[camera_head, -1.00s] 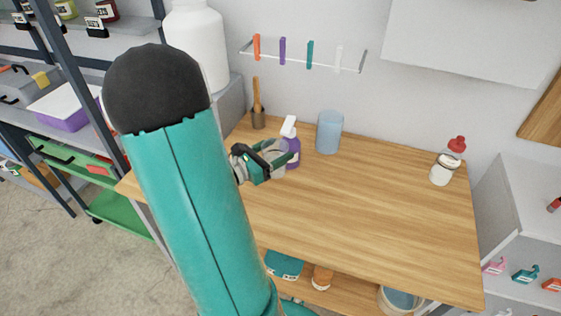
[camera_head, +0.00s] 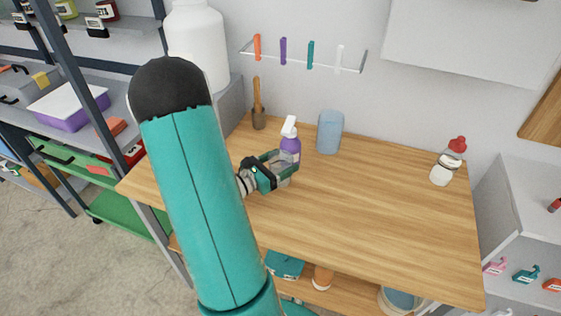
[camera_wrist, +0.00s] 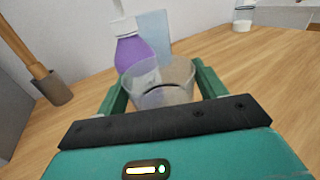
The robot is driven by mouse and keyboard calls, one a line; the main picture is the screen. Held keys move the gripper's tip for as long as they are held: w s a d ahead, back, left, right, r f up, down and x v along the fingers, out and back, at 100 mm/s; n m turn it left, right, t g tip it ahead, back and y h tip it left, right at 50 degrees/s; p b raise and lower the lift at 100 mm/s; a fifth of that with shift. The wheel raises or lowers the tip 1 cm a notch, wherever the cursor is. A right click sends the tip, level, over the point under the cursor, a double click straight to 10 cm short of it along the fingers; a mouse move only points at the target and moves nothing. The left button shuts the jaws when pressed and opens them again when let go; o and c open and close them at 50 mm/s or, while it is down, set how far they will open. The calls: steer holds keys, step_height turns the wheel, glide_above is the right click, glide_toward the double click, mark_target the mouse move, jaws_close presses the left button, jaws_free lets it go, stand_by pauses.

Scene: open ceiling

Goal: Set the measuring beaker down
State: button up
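The measuring beaker (camera_wrist: 160,88) is clear and see-through, and it sits upright between the two green fingers of my gripper (camera_wrist: 160,92) in the wrist view. The fingers are closed against its sides. In the head view my gripper (camera_head: 279,168) is low over the left part of the wooden table (camera_head: 370,205), with the beaker (camera_head: 284,179) only faintly visible between the fingers. I cannot tell whether its base touches the table.
A purple spray bottle (camera_head: 290,148) stands just behind the beaker, and a blue cylinder (camera_head: 330,132) is behind to the right. A brown holder with a wooden tool (camera_head: 258,116) stands at the back left. A red-topped jar (camera_head: 447,165) is far right. The middle of the table is clear.

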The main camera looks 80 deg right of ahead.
steer(key=shift+o, duration=1.1)
steer(key=shift+r, duration=0.2)
steer(key=v, duration=1.2)
